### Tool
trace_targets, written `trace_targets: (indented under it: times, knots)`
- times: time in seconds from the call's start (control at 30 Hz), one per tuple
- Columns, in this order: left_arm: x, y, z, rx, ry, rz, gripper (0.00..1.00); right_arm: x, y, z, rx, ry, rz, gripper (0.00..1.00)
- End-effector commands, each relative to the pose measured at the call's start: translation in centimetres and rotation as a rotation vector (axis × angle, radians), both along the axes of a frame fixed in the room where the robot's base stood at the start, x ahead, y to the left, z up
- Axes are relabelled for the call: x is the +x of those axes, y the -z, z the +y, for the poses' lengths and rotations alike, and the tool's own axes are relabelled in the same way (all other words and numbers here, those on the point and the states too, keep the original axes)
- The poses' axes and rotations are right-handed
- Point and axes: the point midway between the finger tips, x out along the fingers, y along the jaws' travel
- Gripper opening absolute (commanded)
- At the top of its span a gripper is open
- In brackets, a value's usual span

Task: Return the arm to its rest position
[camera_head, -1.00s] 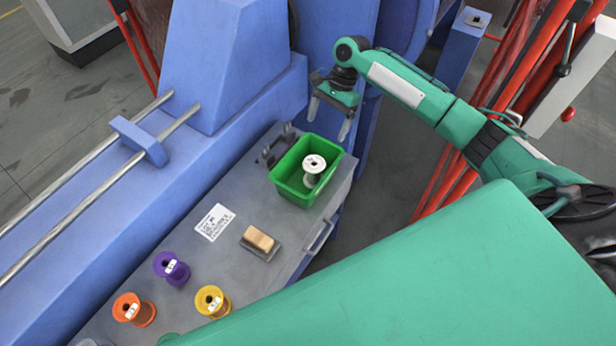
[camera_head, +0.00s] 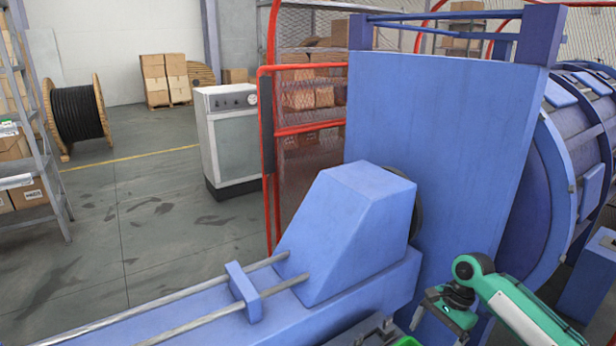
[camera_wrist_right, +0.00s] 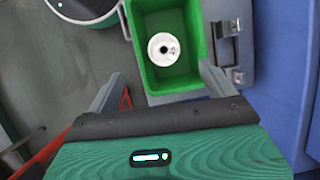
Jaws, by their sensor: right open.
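My right arm comes in at the lower right of the head view. Its green and black gripper (camera_head: 438,328) points down near the front of the blue machine, with its fingers apart and nothing between them. In the right wrist view the two grey fingers (camera_wrist_right: 158,84) are spread wide and empty. Beyond the fingertips stands a green bin (camera_wrist_right: 196,42) with a white spool (camera_wrist_right: 163,50) inside, apart from the fingers. My left gripper shows in neither view.
The blue machine (camera_head: 335,235) with its tall panel (camera_head: 435,150) stands close to the right arm. A red mesh fence (camera_head: 268,150), a grey cabinet (camera_head: 232,145), a black cable reel (camera_head: 78,115) and a ladder stand behind. Open floor (camera_head: 150,230) lies at left.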

Motion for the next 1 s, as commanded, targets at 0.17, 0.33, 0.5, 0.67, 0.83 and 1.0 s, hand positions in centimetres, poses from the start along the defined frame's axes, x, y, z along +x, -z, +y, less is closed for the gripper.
trace_targets:
  times: [0.17, 0.33, 0.5, 0.67, 0.83, 1.0]
  knots:
    - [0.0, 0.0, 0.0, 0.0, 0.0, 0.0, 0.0, -3.6, 4.4, 4.3, 0.004, -0.221, -0.092, 0.86]
    - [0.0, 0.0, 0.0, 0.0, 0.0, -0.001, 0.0, -7.0, 7.4, 7.6, 0.006, -0.415, -0.197, 0.86]
    - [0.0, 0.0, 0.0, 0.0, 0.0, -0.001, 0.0, -10.5, 9.4, 10.2, 0.007, -0.581, -0.304, 0.86]
    - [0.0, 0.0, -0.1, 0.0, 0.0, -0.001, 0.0, -13.8, 10.6, 12.1, -0.007, -0.716, -0.404, 0.86]
    - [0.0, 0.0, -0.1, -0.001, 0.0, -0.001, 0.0, -17.2, 11.0, 13.2, -0.04, -0.837, -0.502, 0.86]
    - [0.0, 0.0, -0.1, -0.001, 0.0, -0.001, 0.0, -20.6, 10.8, 13.4, -0.098, -0.941, -0.579, 0.86]
